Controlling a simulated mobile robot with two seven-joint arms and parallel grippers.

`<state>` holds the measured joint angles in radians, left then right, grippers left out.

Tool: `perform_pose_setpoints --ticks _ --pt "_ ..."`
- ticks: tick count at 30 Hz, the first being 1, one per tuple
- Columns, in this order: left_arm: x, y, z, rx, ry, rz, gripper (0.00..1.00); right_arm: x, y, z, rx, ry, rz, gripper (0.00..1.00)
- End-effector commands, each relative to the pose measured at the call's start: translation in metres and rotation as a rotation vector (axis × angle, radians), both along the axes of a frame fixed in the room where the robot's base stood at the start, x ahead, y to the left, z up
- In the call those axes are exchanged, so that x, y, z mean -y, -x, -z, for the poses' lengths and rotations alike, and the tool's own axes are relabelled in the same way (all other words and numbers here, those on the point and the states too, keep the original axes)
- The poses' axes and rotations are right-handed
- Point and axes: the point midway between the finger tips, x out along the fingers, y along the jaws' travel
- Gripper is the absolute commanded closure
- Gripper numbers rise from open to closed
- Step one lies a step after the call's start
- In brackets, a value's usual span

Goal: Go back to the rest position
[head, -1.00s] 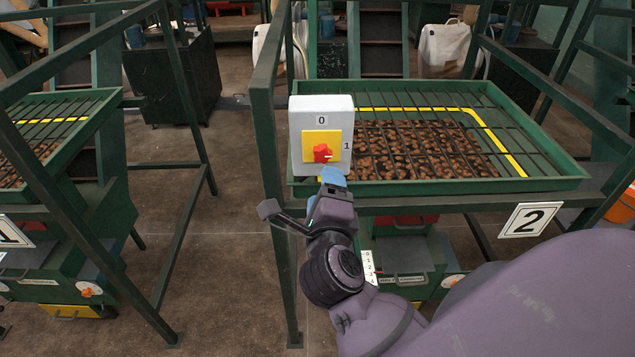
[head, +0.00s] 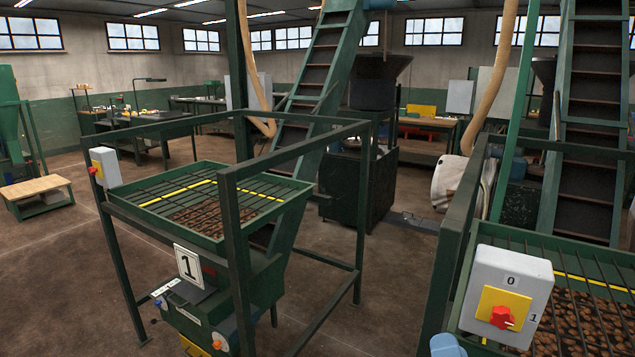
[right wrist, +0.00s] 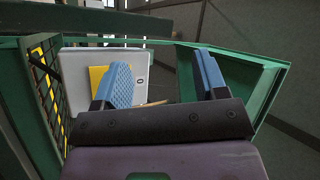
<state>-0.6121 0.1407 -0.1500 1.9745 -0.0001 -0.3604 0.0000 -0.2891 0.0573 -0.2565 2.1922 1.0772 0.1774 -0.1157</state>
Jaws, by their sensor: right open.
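My right gripper shows in the head view only as a blue fingertip (head: 447,346) at the bottom edge, left of and below the switch box (head: 507,285). The grey box has a yellow plate and a red knob (head: 503,317), whose pale mark faces right, on the side of the 1. In the right wrist view my right gripper (right wrist: 166,82) is open, its two blue fingers wide apart with nothing between them. The switch box (right wrist: 78,66) stands behind the left finger there. The knob is not visible in that view. My left gripper is not in view.
The green frame of station 2 (head: 458,235) stands close at the right. Station 1, with its number sign (head: 189,264), stands at centre-left with its own switch box (head: 106,167). A conveyor (head: 315,75) rises behind. Open brown floor (head: 60,270) lies at the left.

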Motion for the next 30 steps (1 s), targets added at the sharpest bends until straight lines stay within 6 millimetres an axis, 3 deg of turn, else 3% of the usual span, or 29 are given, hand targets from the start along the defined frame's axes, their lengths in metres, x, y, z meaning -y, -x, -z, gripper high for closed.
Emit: perform_pose_setpoints --ticks 5,10,14,19,24,30 --pt "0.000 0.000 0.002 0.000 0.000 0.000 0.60 -0.010 0.001 0.056 -0.144 0.316 -0.038 0.34" --pt "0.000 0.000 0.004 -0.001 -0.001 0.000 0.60 -0.004 0.011 0.124 -0.333 0.606 -0.059 0.34" --pt "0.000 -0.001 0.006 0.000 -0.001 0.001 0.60 0.013 0.029 0.181 -0.503 0.821 -0.063 0.34" --pt "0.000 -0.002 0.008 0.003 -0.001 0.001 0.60 0.049 0.067 0.251 -0.720 1.071 -0.052 0.34" --pt "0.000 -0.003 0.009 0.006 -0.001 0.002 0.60 0.075 0.104 0.288 -0.829 1.163 -0.049 0.34" --pt "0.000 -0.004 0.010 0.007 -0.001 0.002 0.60 0.081 0.125 0.300 -0.868 1.165 -0.060 0.34"
